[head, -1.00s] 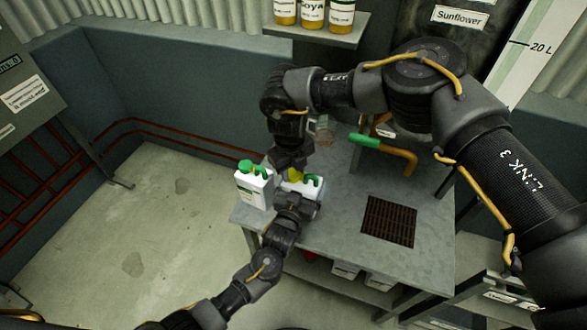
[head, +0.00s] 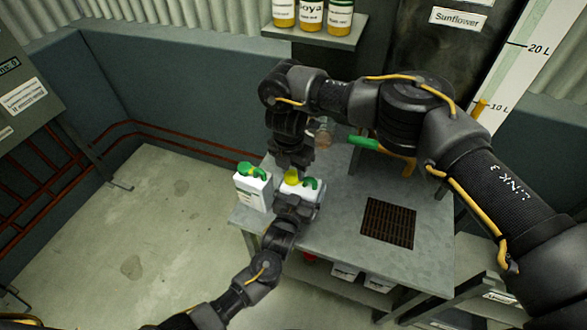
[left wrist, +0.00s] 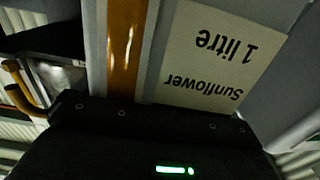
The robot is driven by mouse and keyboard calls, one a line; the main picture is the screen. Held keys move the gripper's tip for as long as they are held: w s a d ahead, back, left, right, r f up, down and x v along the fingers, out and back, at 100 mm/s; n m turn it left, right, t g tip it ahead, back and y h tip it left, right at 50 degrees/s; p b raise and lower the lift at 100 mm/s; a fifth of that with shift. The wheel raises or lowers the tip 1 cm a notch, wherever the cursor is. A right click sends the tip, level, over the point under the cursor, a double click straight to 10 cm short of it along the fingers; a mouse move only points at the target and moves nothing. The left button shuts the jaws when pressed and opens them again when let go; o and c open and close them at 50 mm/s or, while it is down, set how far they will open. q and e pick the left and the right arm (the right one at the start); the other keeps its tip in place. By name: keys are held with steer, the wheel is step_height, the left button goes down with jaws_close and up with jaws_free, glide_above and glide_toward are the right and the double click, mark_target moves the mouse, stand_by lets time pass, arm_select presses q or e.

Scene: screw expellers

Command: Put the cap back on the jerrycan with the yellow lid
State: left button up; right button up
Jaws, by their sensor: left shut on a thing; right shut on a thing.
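My right gripper (head: 293,166) comes down from above and is shut on the yellow cap. I cannot tell whether the cap sits on the neck or just over it. My left gripper (head: 289,205) is shut on this jerrycan from the near side, hiding part of its body. In the left wrist view the can's label (left wrist: 212,60) reads "Sunflower 1 litre", beside an amber strip.
Another white jerrycan (head: 253,191) with green on top stands close on the left, by the table's edge. Bottles (head: 311,14) stand on a shelf behind. The table (head: 335,240) front is clear.

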steer(key=shift+s+a+f, duration=0.1)
steer(key=shift+s+a, duration=0.4)
steer(key=shift+s, duration=0.1)
steer(key=o, duration=1)
steer(key=shift+o, duration=0.4)
steer(key=shift+r, duration=2.5)
steer(key=shift+c, duration=0.2)
steer(key=shift+s+a+f, duration=0.15)
steer(key=shift+s+a, duration=0.05)
step_height(320, 180, up, 6)
steer(key=s+n+t, duration=0.1)
steer(key=s+n, duration=0.1)
steer(key=n, duration=1.4)
steer(key=shift+d+t, duration=0.15)
steer(key=shift+t, duration=0.15)
